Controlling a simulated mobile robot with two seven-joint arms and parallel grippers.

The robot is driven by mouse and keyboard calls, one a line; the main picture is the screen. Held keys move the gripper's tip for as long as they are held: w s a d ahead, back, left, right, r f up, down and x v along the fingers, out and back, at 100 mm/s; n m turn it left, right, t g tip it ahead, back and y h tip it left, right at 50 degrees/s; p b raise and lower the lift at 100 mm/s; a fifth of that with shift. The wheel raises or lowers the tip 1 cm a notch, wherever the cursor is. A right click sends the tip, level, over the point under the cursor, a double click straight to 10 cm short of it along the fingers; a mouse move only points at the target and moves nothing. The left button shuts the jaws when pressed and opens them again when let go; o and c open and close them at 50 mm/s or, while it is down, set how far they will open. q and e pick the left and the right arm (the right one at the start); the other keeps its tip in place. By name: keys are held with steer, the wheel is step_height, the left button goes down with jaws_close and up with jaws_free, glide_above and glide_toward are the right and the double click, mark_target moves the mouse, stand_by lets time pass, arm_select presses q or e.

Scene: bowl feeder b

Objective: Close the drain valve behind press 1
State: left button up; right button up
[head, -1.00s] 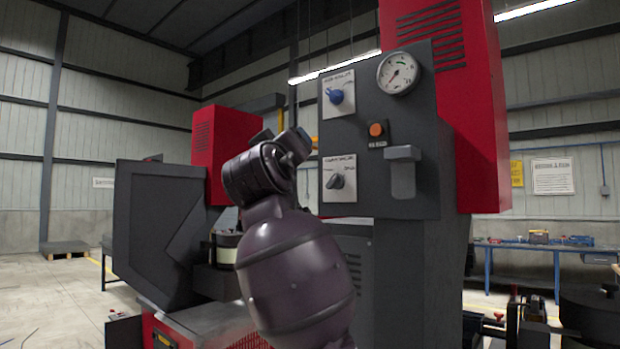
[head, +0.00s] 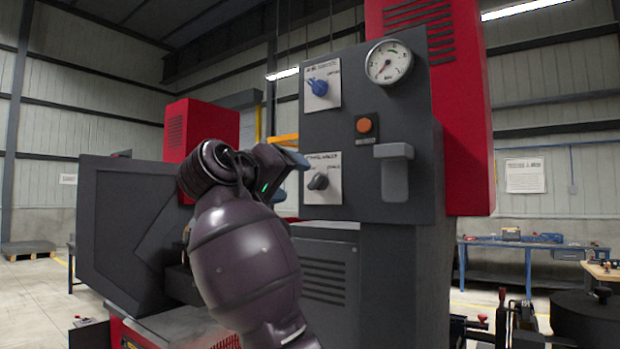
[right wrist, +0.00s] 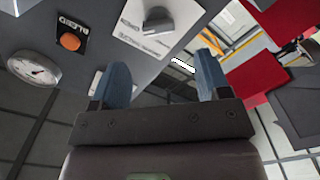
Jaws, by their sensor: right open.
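A dark control panel (head: 350,130) on a red and grey machine carries two rotary knobs on white plates. The upper knob (head: 318,86) is blue. The lower knob (head: 318,182) is grey, and it also shows in the right wrist view (right wrist: 158,20). The plate lettering is too blurred to tell which is the drain valve. My right gripper (head: 296,160) is beside the lower plate's left edge, fingers toward the panel. In the right wrist view its blue fingers (right wrist: 163,62) are apart and empty, with the grey knob beyond them. My left gripper is not in view.
An orange button (head: 364,125), a round gauge (head: 389,62) and a grey protruding block (head: 394,170) sit right of the knobs. Another red and dark machine (head: 125,225) stands at left. A blue workbench (head: 530,262) is at the right back.

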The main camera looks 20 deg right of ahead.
mark_target(312, 180)
steer(key=p+x, duration=0.1)
steer(key=x, duration=0.6)
steer(key=shift+w+d+p, duration=0.15)
steer(key=shift+d+p, duration=0.15)
steer(key=shift+p, duration=0.1)
steer(key=shift+c, duration=0.3)
steer(key=c, duration=0.9)
